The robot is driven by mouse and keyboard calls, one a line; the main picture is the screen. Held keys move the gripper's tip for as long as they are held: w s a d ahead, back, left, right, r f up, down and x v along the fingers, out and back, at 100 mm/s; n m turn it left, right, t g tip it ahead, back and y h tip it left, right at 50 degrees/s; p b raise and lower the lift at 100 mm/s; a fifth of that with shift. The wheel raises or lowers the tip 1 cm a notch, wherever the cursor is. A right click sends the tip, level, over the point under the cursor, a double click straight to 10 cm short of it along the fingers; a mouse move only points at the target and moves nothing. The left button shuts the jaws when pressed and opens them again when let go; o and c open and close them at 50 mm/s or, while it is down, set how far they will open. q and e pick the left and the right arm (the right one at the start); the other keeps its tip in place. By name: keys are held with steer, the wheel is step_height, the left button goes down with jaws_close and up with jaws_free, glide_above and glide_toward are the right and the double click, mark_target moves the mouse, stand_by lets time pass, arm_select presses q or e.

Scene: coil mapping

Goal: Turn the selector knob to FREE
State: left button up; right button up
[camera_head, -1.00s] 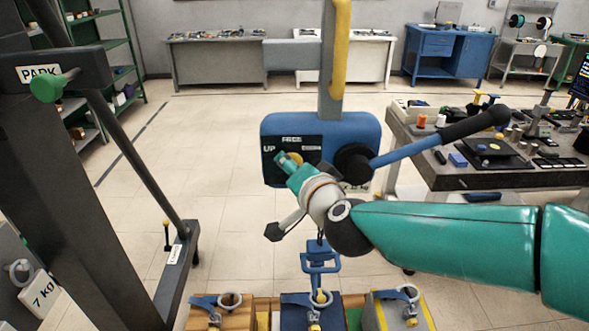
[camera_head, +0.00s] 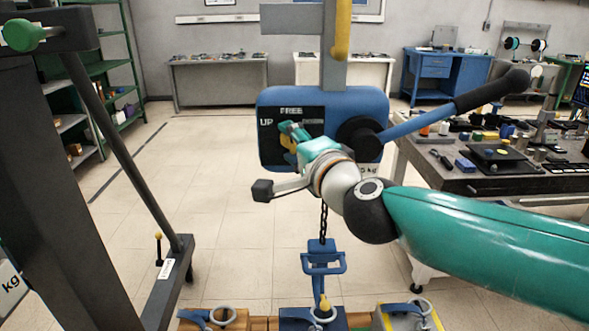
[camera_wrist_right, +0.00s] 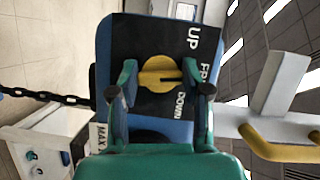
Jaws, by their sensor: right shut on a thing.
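The selector knob is a yellow disc with a raised grip bar (camera_wrist_right: 158,73). It sits on a black plate (camera_wrist_right: 140,38) marked UP, FREE and DOWN, on the blue hoist box (camera_head: 380,103). In the head view the knob (camera_head: 287,143) is mostly hidden behind my right gripper (camera_head: 291,135). In the right wrist view the teal fingers of the right gripper (camera_wrist_right: 160,88) stand on both sides of the knob, shut on it. FREE is at the plate's top in the head view. Which label the knob points to cannot be told. My left gripper is not in view.
A blue lever with a black grip (camera_head: 490,90) juts right from the box. A chain (camera_head: 323,222) hangs below to a blue hook piece (camera_head: 322,262), above several blocks with rings. A dark frame with a green knob (camera_head: 24,35) stands at left, a cluttered bench (camera_head: 450,180) at right.

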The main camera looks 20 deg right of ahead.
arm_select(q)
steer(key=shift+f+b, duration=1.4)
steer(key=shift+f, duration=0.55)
arm_select(e)
steer(key=shift+a+f+m, duration=0.1)
steer(key=shift+f+m, duration=0.2)
steer(key=shift+m, duration=0.5)
steer(key=o, duration=1.2)
steer(key=shift+t, duration=0.3)
steer(key=shift+c, duration=0.2)
steer(key=shift+r, duration=0.1)
steer(key=shift+s+r, duration=0.1)
steer(key=shift+s, duration=0.2)
steer(key=s+d, duration=0.1)
steer(key=s, duration=1)
steer(key=shift+s+d, duration=0.15)
steer(key=shift+d, duration=0.1)
